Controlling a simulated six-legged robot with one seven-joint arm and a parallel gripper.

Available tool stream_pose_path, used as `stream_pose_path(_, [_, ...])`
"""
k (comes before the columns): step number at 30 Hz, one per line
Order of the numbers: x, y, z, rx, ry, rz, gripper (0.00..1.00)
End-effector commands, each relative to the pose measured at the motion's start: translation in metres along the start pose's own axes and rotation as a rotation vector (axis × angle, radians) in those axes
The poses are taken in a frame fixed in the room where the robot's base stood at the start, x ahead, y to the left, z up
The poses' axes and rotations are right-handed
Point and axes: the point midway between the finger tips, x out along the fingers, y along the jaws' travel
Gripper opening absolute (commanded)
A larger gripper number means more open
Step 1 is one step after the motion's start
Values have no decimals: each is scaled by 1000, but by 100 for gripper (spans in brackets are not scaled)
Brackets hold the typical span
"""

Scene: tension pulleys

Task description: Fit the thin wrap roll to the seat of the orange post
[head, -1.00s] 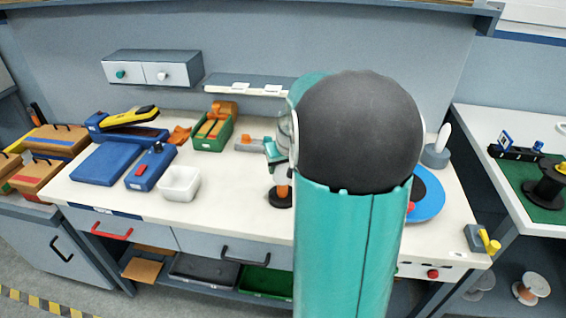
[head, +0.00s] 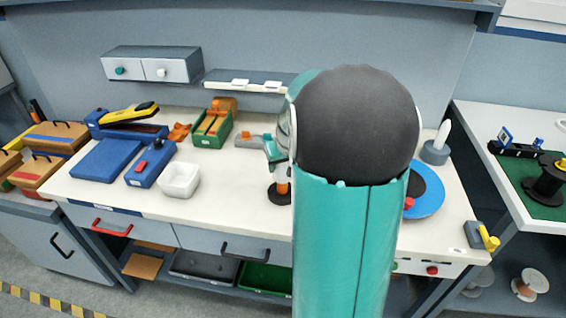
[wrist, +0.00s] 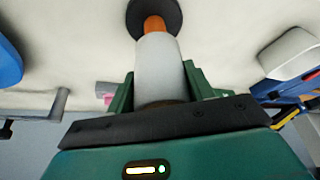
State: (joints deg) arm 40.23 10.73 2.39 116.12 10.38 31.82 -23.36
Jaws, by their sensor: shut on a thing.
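My gripper (wrist: 160,72) is shut on a pale, whitish roll, the thin wrap roll (wrist: 160,58), with a green finger on each side of it in the wrist view. The orange post (wrist: 154,23) shows just past the roll's far end, on a round black base (wrist: 170,12). Roll and post look nearly in line; I cannot tell whether the roll is around the post or only above it. In the head view the orange post (head: 283,189) shows low beside my arm, on its base (head: 276,195), and my arm hides the roll.
A blue disc (head: 430,195) and a grey stand with a white cone (head: 435,152) are at right. Bare bench lies between bin and post.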

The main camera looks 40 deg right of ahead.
Motion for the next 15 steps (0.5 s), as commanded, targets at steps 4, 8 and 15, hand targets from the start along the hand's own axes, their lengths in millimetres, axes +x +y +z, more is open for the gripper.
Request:
stream_pose_path(4, [5,0,2,0,-1,0,27])
stream_pose_path(8, [8,0,3,-1,0,0,27])
stream_pose_path(15, [15,0,6,0,0,0,27])
